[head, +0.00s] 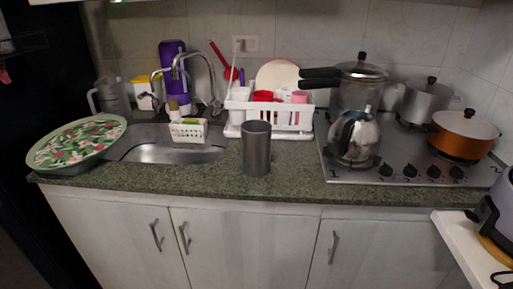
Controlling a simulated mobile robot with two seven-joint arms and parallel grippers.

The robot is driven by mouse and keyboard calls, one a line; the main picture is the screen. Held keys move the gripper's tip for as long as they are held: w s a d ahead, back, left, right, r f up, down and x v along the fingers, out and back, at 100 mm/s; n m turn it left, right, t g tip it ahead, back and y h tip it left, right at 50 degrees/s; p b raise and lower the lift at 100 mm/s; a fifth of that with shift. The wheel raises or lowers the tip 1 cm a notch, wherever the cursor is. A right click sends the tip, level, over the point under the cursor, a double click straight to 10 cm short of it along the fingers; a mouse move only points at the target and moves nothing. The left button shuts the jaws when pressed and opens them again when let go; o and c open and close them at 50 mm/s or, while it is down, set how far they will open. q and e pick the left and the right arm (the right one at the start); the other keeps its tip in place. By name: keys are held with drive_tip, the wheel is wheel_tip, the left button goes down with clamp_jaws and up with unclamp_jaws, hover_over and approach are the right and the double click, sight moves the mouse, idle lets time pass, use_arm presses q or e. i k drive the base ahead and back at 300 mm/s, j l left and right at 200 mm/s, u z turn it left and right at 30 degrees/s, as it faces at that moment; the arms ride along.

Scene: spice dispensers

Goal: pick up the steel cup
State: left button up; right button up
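The steel cup (257,150) is a tall, dark grey metal cylinder. It stands upright near the front of the green stone counter (290,184), in front of the dish rack and right of the sink. Nothing touches it that I can see. Neither of my grippers shows in the head view.
Left of the cup are the sink (170,152) and a patterned tray (78,144). Behind it stands a white dish rack (272,132). A kettle (355,137) and pots stand on the stove (400,173) at right. A white surface (462,240) juts in at lower right.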

sight(255, 134)
drive_tip(key=i+l+u, duration=0.1)
drive_tip(key=i+u, duration=0.4)
drive_tip(key=i+l+u, duration=0.2)
drive_tip(key=u, duration=0.3)
drive_tip(key=i+l, duration=0.05)
drive_tip(key=i, duration=0.05)
